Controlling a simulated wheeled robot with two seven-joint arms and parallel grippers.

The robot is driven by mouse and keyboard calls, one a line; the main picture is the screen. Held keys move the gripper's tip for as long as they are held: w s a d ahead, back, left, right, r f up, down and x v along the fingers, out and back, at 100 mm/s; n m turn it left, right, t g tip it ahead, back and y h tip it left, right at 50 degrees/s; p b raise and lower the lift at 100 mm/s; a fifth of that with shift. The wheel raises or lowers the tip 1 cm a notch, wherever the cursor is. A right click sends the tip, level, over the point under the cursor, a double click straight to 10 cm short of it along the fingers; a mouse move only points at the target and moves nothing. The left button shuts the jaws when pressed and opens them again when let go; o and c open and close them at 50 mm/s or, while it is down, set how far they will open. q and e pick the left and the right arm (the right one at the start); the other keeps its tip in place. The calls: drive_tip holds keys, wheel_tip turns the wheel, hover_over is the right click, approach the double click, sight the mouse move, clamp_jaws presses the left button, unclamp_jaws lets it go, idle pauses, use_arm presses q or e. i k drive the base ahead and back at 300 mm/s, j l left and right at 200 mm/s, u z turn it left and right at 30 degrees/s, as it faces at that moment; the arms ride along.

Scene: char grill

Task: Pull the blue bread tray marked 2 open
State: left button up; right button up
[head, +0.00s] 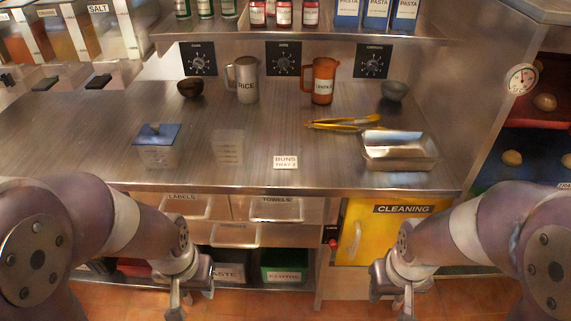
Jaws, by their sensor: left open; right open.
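A blue tray (489,174) with buns on it shows in the rack at the right edge of the head view, below a red tray. Only part of it is visible; its front is cut off by the frame and partly covered by my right arm. A label there is cut off, so its number cannot be read. A card reading "BUNS TRAY 2" (285,162) lies on the counter. My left gripper (187,300) is open and empty, low in front of the counter's drawers. My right gripper (402,302) is open and empty, below the yellow cleaning door and well left of the blue tray.
The steel counter (260,125) holds yellow tongs (345,124), a metal pan (400,157), a rice jug (246,80), an orange jug (320,82) and a blue-lidded container (157,150). The red tray (534,122) sits above the blue one. A yellow cleaning door (375,235) is below the counter.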

sight(541, 151)
drive_tip(key=l+z, duration=0.55)
drive_tip(key=z, duration=0.2)
drive_tip(key=i+l+z, duration=0.1)
drive_tip(key=l+z, duration=0.15)
drive_tip(key=z, duration=0.15)
drive_tip(key=i+l+z, duration=0.1)
drive_tip(key=z, duration=0.25)
drive_tip(key=i+l, duration=0.05)
drive_tip(key=l, duration=0.05)
